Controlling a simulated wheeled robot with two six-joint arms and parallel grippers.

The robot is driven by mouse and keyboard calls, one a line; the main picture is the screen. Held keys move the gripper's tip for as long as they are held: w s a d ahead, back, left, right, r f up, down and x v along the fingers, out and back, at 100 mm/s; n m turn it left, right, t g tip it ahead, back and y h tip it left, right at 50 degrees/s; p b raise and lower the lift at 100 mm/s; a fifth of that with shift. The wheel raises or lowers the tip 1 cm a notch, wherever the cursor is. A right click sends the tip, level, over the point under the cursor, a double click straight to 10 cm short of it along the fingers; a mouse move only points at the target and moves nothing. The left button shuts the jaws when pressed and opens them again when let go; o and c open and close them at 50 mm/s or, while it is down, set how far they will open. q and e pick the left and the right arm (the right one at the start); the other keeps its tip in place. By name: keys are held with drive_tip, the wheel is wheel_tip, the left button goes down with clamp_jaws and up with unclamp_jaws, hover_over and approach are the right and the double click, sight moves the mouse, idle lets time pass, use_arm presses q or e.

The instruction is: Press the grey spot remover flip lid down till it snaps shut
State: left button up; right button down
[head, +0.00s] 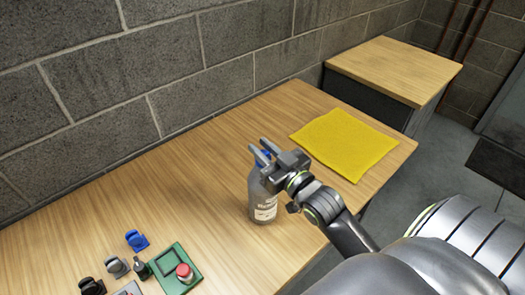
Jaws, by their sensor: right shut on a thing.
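The grey spot remover bottle (263,200) stands upright on the wooden table, with a pale label low on its side. My right gripper (262,149) reaches in from the right and is shut on the bottle's top. The fingers and the gripper body cover much of the cap, so I cannot tell how far the flip lid is raised. My left gripper is out of view.
A yellow cloth (343,143) lies right of the bottle. A green board with a red button (184,272) and several small blue, grey and black parts sit at the lower left. A block wall (150,70) runs behind. The table's left middle is clear.

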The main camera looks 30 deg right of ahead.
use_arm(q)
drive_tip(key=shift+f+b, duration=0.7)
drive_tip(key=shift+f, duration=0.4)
use_arm(e)
drive_tip(key=shift+s+f+t, duration=0.2)
drive_tip(key=shift+s+t, duration=0.05)
drive_tip(key=shift+t, duration=0.75)
drive_tip(key=c, duration=1.3)
unclamp_jaws()
drive_tip(key=shift+o, duration=0.2)
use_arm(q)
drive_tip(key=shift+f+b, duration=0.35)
use_arm(e)
drive_tip(key=v, duration=1.7)
drive_tip(key=shift+s, duration=0.15)
drive_tip(key=shift+f, duration=0.1)
